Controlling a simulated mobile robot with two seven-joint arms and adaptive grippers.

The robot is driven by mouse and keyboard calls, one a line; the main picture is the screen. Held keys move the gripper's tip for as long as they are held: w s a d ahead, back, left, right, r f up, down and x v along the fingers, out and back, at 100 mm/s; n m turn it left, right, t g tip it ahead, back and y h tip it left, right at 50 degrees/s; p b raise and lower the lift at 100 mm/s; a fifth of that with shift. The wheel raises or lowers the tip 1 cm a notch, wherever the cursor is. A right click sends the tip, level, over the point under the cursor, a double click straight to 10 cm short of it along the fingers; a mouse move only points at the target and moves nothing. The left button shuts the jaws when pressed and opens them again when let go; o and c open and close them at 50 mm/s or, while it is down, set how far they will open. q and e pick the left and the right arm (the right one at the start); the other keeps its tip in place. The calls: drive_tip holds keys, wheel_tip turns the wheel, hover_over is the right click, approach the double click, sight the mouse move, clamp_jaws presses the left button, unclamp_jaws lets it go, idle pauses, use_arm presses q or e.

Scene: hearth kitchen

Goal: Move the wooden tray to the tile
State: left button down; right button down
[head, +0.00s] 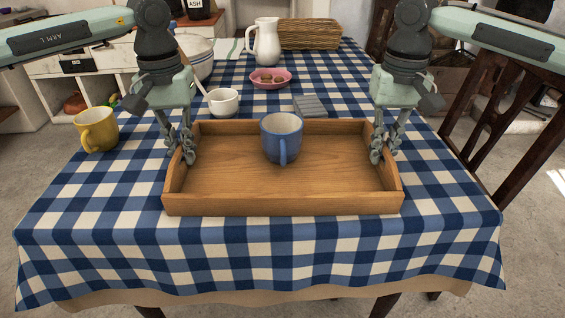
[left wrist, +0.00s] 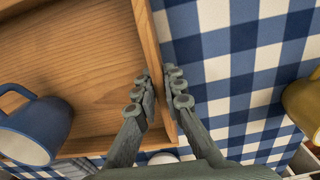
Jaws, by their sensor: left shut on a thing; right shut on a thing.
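The wooden tray (head: 235,180) lies on the checked tablecloth at the near part of the table, and also shows in the left wrist view (left wrist: 85,60). A blue mug (head: 281,140) stands in it, toward the back. My left gripper (head: 182,152) is shut on the tray's left wall, one finger on each side; the wrist view shows this grip (left wrist: 163,95). My right gripper (head: 385,150) is shut on the tray's right wall. A small grey ridged slab (head: 310,106) lies just behind the tray; I cannot tell if it is the tile.
A yellow mug (head: 97,130) stands left of the tray. Behind are a white cup (head: 223,102), a pink bowl (head: 270,78), a white pitcher (head: 264,42) and a wicker basket (head: 309,34). The cloth in front of the tray is clear. A chair (head: 490,110) stands at right.

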use_arm(q)
drive_tip(key=shift+r, duration=0.1)
use_arm(e)
drive_tip(key=shift+r, duration=0.15)
idle(0.3)
